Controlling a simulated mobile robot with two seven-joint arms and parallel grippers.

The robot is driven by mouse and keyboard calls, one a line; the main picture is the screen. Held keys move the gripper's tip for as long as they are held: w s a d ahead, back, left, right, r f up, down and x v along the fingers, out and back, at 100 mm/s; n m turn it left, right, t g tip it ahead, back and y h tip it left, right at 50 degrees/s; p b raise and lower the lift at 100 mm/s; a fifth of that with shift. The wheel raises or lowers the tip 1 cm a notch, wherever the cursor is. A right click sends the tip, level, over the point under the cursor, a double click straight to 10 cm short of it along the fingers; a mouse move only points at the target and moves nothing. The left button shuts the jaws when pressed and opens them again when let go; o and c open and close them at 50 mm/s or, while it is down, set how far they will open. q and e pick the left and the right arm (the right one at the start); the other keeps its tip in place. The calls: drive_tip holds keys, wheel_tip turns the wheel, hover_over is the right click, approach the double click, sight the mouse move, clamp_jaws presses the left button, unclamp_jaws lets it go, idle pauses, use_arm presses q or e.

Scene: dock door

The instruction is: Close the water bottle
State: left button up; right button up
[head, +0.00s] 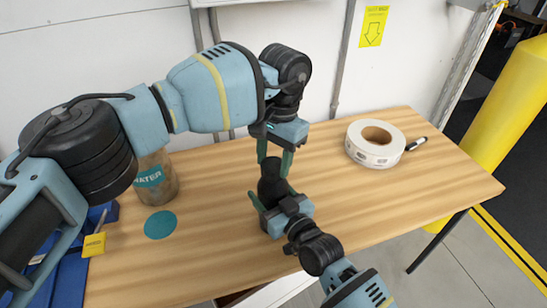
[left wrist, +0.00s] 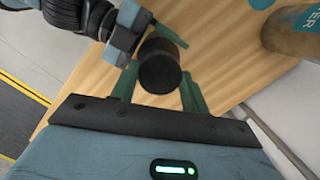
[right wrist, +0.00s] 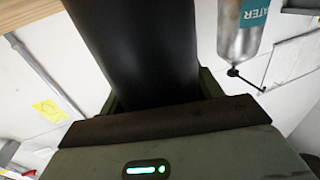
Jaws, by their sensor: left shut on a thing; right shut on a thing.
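A black bottle (head: 272,188) stands upright near the middle of the wooden table. My right gripper (head: 272,195) is shut around its body; the dark body fills the space between the fingers in the right wrist view (right wrist: 140,45). My left gripper (head: 274,158) points down from above, shut on the black cap (left wrist: 160,68) at the bottle's top. In the left wrist view the round cap face lies between the green fingers. The joint between cap and bottle is hidden, so I cannot tell whether the cap is seated or tightened.
A canister labelled WATER (head: 157,180) stands at the left of the table (head: 330,215), partly behind my left arm. A teal disc (head: 160,225) lies before it. A white tape roll (head: 362,154) and a marker (head: 416,144) lie right. Blue bins (head: 70,285) are at left.

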use_arm(q)
drive_tip(key=o, duration=0.9)
drive_tip(key=shift+r, duration=2.3)
drive_tip(key=shift+c, duration=0.4)
